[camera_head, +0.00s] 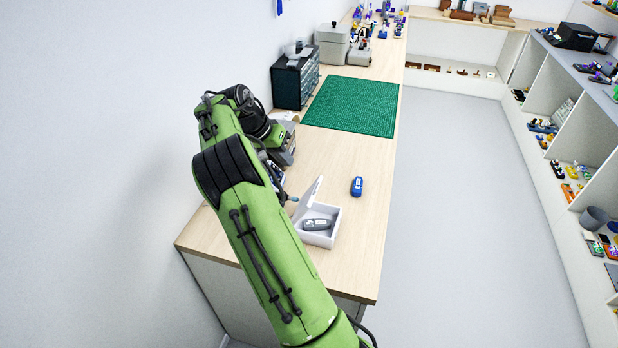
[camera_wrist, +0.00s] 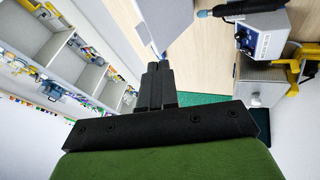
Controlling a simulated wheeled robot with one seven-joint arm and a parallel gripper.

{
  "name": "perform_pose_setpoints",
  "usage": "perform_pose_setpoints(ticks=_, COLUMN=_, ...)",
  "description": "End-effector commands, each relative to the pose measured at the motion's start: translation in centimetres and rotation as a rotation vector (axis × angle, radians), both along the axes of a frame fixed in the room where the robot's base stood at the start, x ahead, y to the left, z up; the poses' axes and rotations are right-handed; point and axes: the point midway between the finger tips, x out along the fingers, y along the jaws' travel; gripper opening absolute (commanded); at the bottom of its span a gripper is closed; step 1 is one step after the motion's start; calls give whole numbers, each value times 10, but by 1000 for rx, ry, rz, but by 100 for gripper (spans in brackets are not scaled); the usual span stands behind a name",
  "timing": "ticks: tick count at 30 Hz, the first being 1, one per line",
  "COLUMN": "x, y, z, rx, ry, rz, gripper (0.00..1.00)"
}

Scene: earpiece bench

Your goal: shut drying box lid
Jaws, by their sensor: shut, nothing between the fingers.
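The white drying box (camera_head: 325,239) stands on the bench near its front end in the head view. Its lid (camera_head: 308,196) is open, tilted up at the left side. A grey earpiece case (camera_head: 318,224) lies inside the box. In the wrist view a pale panel (camera_wrist: 160,22), probably the lid, is just beyond the fingertips. My gripper (camera_wrist: 158,70) is shut and empty there; whether it touches the panel I cannot tell. In the head view my arm hides most of the gripper, close to the lid's left side.
A blue case (camera_head: 357,186) lies on the bench right of the box. A dark tool with a blue tip (camera_wrist: 204,14) is near the panel. Bench around the blue case is clear.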

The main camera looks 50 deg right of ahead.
Motion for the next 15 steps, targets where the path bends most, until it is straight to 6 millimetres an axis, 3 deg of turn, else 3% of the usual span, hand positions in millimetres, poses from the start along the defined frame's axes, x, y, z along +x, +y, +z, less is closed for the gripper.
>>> perform_pose_setpoints(ticks=1, x=-3, y=-5, z=-14, rx=3, ry=3, rz=-2, gripper=0)
perform_pose_setpoints(ticks=9, x=-14, y=-32, z=-65, rx=4, ry=3, rz=0, gripper=0)
perform_pose_setpoints(ticks=15, x=-39, y=-43, z=-77, rx=3, ry=2, rz=1, gripper=0)
